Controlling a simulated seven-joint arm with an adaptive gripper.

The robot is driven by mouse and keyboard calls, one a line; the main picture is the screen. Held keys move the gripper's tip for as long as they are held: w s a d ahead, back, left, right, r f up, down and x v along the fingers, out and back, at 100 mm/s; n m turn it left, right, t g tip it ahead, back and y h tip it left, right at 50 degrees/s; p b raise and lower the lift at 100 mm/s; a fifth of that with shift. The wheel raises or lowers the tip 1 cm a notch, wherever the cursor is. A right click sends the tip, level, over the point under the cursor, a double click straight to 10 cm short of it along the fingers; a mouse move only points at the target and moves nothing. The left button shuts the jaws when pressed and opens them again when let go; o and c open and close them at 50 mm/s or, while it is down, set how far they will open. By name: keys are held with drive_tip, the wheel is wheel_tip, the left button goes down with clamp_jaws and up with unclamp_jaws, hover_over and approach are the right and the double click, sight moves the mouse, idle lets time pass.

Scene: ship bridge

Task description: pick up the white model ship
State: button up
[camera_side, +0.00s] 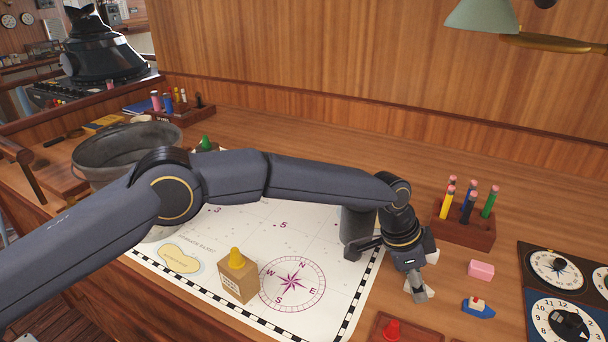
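My gripper (422,280) hangs over the right edge of the chart, pointing down. Pale grey-white shapes show at its lower end, and I cannot tell whether they are fingertips or a thing between them. A small model ship (478,308) with a blue hull and a pale top with a red and yellow part sits on the table, to the right of my gripper and apart from it. I cannot make out a plainly white model ship.
A pink block (481,269) and a wooden pencil holder (463,229) stand to the right. A dial panel (540,296) lies at far right. A red piece (391,329) is at the front. A box (238,282) with a yellow piece stands on the chart (322,235). A bucket (118,150) stands left.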

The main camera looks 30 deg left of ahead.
drive_tip(key=c, duration=0.7)
drive_tip(key=shift+r, duration=0.1)
